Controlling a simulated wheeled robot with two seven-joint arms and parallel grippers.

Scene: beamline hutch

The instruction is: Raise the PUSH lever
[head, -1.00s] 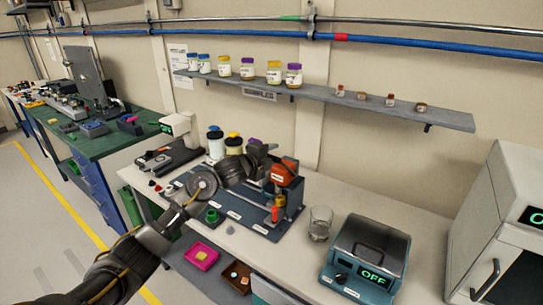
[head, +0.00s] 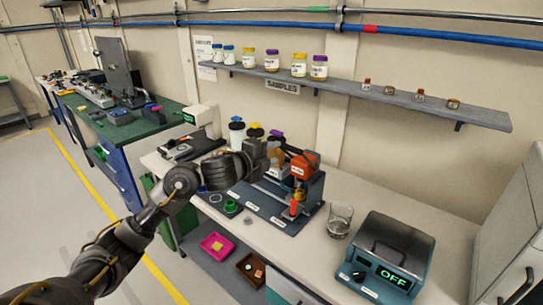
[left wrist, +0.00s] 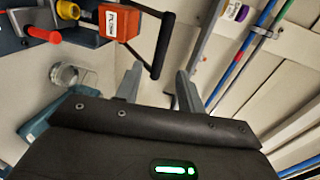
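The PUSH lever shows in the left wrist view as a black bar handle (left wrist: 163,46) fixed to an orange block (left wrist: 118,23) with a white label. In the head view the orange block (head: 304,165) stands on a blue-grey bench fixture; the handle there is mostly hidden by my gripper. My left gripper (head: 268,152) is just left of the block. In the left wrist view its two fingers (left wrist: 158,82) are spread apart, with the handle's end just beyond and between the fingertips. No grip on the handle shows. My right gripper is not in view.
A red-and-yellow part (head: 295,205) sits below the block. A glass beaker (head: 340,220) and a teal device reading OFF (head: 385,262) stand to the right. Lidded bottles (head: 237,132) stand behind my gripper. A shelf with sample jars (head: 430,103) runs along the wall above.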

